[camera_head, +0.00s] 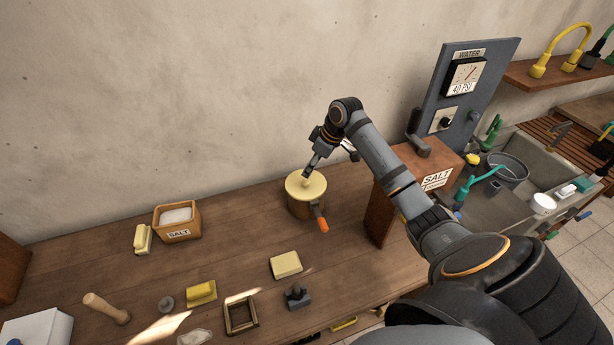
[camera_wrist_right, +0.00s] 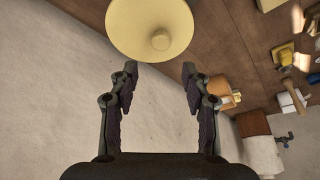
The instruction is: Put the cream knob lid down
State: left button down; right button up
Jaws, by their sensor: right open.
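The cream knob lid (camera_head: 306,183) lies flat on top of a round brown pot (camera_head: 300,208) on the wooden bench. In the right wrist view the lid (camera_wrist_right: 135,25) is at the top, with its small round knob (camera_wrist_right: 160,40) facing the camera. My right gripper (camera_head: 308,173) is open and is close to the lid, at its back side. In the right wrist view its two fingers (camera_wrist_right: 160,75) are spread apart with nothing between them, and the knob is just beyond the tips. My left gripper is not in view.
An orange-tipped handle (camera_head: 322,225) stands at the pot's front. A wooden salt box (camera_head: 380,210) is close on the right, under my right arm. A salt tray (camera_head: 178,234), a cream block (camera_head: 286,264) and several tools lie left and in front. Bare bench lies left of the pot.

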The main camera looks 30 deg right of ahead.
jog(key=b+v, duration=0.1)
jog(key=v, duration=0.6)
dwell(0.3)
